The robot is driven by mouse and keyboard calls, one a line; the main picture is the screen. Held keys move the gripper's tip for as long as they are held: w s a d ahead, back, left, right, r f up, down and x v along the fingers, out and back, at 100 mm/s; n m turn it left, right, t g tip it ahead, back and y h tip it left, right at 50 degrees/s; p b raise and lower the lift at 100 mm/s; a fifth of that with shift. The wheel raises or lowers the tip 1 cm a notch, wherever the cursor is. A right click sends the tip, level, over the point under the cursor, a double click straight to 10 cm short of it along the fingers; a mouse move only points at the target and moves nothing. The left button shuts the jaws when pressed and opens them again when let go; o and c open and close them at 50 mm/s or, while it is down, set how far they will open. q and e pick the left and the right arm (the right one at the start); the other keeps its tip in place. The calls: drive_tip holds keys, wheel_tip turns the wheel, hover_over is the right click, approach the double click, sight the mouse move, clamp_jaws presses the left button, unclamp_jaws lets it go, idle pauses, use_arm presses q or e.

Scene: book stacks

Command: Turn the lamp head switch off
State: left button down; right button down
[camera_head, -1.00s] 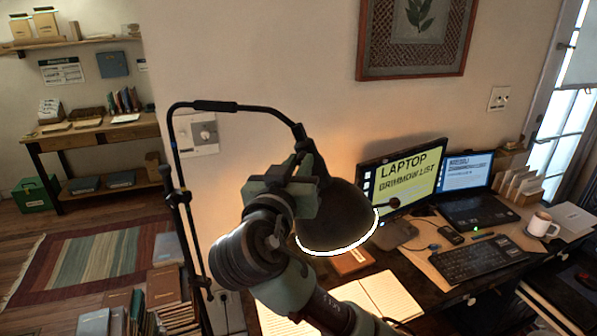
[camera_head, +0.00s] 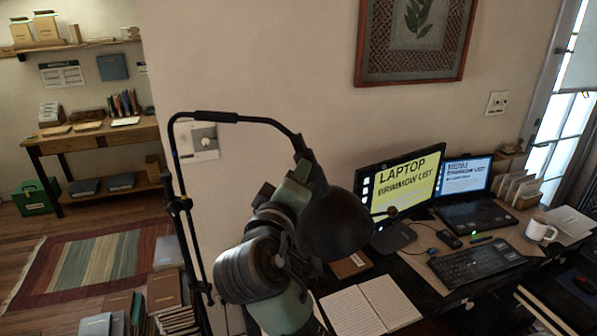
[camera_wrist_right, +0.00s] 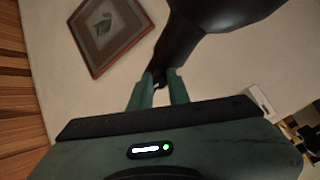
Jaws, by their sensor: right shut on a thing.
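The black desk lamp's head (camera_head: 338,222) hangs from a curved arm over the desk, and no light shows at its rim. My right gripper (camera_head: 297,178) is up against the back of the lamp head, partly hidden by its own links. In the right wrist view the lamp head (camera_wrist_right: 230,12) narrows down to between the green fingers. There my right gripper (camera_wrist_right: 160,80) is shut on a small dark part, which I take for the lamp head switch (camera_wrist_right: 158,84); the fingers mostly hide it. My left gripper is not in view.
The lamp's stand (camera_head: 186,235) rises at the left. Book stacks (camera_head: 165,290) stand on the floor.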

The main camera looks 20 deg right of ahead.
drive_tip(key=n, duration=0.4)
drive_tip(key=shift+r+n, duration=0.15)
drive_tip(key=shift+n, duration=0.25)
idle(0.4)
drive_tip(key=c, duration=1.3)
unclamp_jaws()
drive_tip(key=shift+c, duration=0.2)
drive_tip(key=v, duration=0.8)
